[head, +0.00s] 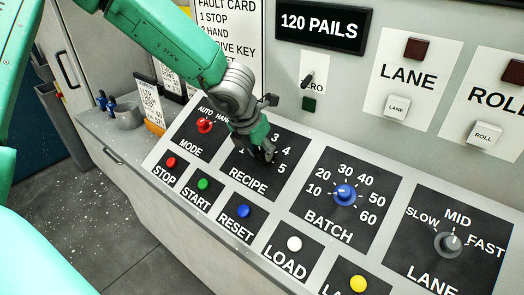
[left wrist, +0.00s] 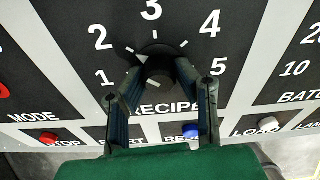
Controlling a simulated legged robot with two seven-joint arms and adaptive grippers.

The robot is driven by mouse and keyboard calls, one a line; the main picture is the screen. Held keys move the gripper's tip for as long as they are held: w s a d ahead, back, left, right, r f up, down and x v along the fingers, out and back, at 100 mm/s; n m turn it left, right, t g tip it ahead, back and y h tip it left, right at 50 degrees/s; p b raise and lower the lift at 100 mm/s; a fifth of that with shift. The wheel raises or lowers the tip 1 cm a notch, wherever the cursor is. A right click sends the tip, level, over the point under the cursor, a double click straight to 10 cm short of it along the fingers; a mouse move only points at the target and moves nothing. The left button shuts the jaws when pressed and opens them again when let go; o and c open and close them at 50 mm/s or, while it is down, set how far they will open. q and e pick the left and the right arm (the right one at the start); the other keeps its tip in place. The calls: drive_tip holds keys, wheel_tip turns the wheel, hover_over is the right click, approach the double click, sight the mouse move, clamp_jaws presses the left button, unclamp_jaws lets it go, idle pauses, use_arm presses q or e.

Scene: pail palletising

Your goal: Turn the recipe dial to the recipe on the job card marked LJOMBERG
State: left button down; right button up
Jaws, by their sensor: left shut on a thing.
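The recipe dial is a black knob (left wrist: 158,68) on a black plate with numbers 1 to 5 around it. My left gripper (head: 264,152) reaches down over the RECIPE plate (head: 282,166) and is shut on this knob, hiding most of it in the head view. In the left wrist view the fingers (left wrist: 160,82) come up from below on both sides of the knob. My right gripper is not in view.
The red MODE knob (head: 205,126) is close left of my gripper. STOP (head: 171,162), START (head: 202,184) and RESET (head: 242,211) buttons lie just in front. The blue BATCH knob (head: 345,194) is to the right. A sign (head: 322,30) reads 120 PAILS.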

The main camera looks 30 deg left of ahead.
use_arm(q)
drive_tip(key=shift+a+r, duration=0.1)
drive_tip(key=shift+m+p, duration=0.4)
drive_tip(key=shift+r+m+p, duration=0.1)
drive_tip(key=shift+m+p, duration=0.8)
drive_tip(key=shift+m, duration=0.1)
drive_tip(key=shift+m+p, duration=0.55)
drive_tip(key=shift+m, duration=0.25)
drive_tip(key=shift+w+m+y+p, duration=0.1)
drive_tip(key=shift+m+y+p, duration=0.3)
drive_tip(key=shift+m+p, duration=0.6)
drive_tip(key=shift+m+t+p, duration=0.3)
drive_tip(key=shift+m+p, duration=0.05)
drive_tip(key=shift+m, duration=1.25)
drive_tip(key=c, duration=1.3)
unclamp_jaws()
